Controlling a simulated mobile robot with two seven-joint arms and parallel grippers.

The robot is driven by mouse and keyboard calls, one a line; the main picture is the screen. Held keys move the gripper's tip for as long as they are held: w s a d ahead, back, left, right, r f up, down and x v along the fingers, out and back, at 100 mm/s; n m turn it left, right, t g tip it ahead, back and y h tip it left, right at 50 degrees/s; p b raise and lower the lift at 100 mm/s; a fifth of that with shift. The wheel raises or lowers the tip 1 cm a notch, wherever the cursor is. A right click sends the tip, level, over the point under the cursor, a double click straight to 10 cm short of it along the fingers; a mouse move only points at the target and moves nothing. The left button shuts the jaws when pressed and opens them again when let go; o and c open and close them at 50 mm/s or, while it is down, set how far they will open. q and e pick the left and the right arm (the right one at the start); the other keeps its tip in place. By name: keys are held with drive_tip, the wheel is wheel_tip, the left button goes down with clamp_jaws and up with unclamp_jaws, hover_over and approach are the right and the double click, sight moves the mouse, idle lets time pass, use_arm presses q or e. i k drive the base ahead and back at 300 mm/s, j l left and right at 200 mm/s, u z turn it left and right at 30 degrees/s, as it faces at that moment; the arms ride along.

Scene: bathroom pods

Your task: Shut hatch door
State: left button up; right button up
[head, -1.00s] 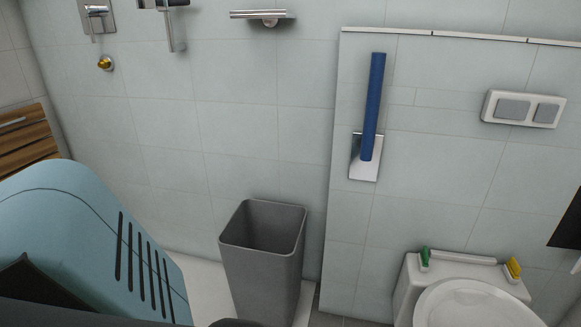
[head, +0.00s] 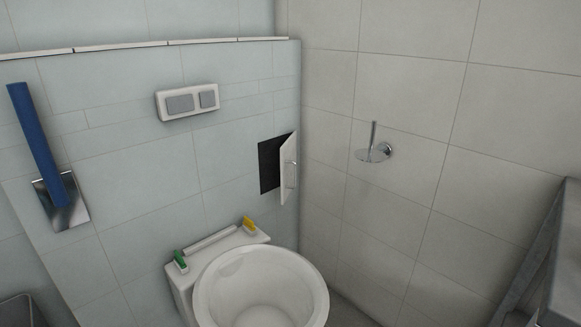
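The hatch door (head: 289,168) is a small white panel with a metal handle on its face. It stands open, swung out from the tiled wall near the corner, to the right of a dark square opening (head: 268,164). The hatch is above and to the right of the toilet. Neither of my grippers shows in the head view.
The toilet (head: 262,287) stands below and in front of the hatch, with a green clip (head: 180,262) and a yellow clip (head: 249,223) at its back. A paper holder (head: 375,152) sticks out from the right wall. A blue bar (head: 40,147) is on the left. A grey fixture (head: 545,262) is at the right edge.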

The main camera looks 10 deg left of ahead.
sight(288, 151)
drive_tip(key=i+z, duration=0.45)
drive_tip(key=z, duration=0.25)
